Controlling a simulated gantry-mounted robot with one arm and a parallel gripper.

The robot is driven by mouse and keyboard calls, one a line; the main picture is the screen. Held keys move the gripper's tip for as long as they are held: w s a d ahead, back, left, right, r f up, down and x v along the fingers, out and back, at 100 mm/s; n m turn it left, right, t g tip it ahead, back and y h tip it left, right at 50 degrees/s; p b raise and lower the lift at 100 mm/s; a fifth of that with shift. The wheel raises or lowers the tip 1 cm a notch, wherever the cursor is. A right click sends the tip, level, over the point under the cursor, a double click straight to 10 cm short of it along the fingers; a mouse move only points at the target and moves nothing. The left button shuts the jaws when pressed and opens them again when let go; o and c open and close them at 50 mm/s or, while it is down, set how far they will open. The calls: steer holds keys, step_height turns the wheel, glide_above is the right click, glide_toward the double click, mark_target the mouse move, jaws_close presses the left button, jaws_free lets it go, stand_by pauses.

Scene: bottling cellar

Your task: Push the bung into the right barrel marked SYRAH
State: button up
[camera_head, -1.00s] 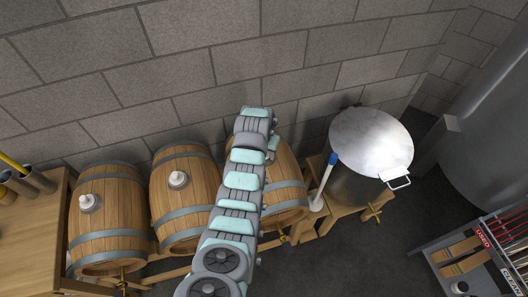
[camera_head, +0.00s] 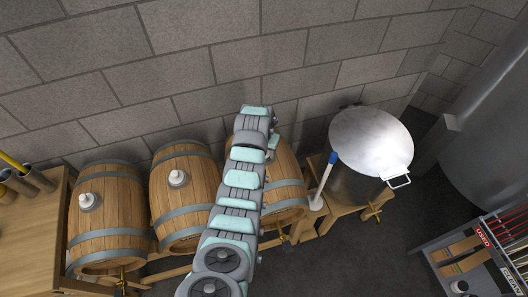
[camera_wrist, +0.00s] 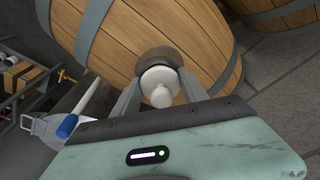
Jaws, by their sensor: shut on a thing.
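The right barrel (camera_head: 285,180) stands behind my arm in the head view, which hides much of it. In the wrist view its wooden side (camera_wrist: 205,38) and grey hoops fill the upper middle. No SYRAH marking is readable. My gripper (camera_wrist: 161,77) is shut on a white bung (camera_wrist: 159,88) with a rounded knob. The bung is in front of a dark round patch (camera_wrist: 160,57) on the barrel's surface; I cannot tell how far it is in. The head view does not show the gripper's fingers or this bung.
The middle barrel (camera_head: 187,208) and left barrel (camera_head: 107,222) each carry a white bung on top. A metal pot (camera_head: 371,142) stands on a wooden stand at right. A blue-tipped white stick (camera_head: 324,181) leans beside the right barrel. A stone wall (camera_head: 190,60) rises behind.

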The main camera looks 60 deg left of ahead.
steer(key=shift+s+d+f, duration=0.1)
steer(key=shift+d+f, duration=0.2)
steer(key=shift+f, duration=0.55)
steer(key=shift+s+d+f, duration=0.1)
steer(key=shift+d+f, duration=0.2)
steer(key=shift+f, duration=0.55)
steer(key=o, duration=1.2)
steer(key=shift+w, duration=0.1)
steer(key=shift+w+a+r+p, duration=0.1)
steer(key=shift+a+r+p, duration=0.1)
steer(key=shift+r, duration=0.45)
steer(key=shift+w+a+r+p, duration=0.1)
steer(key=shift+r+p, duration=0.05)
steer(key=shift+r, duration=0.5)
steer(key=shift+o, duration=0.7)
steer(key=shift+a+r, duration=0.15)
steer(key=shift+r, duration=0.25)
steer(key=shift+r+p, duration=0.3)
steer(key=shift+r, duration=0.05)
steer(key=shift+a+r+p, duration=0.1)
steer(key=shift+r+p, duration=0.2)
steer(key=shift+r, duration=0.55)
steer(key=shift+s+a+r+p, duration=0.1)
steer(key=shift+r+p, duration=0.65)
steer(key=shift+r, duration=1.45)
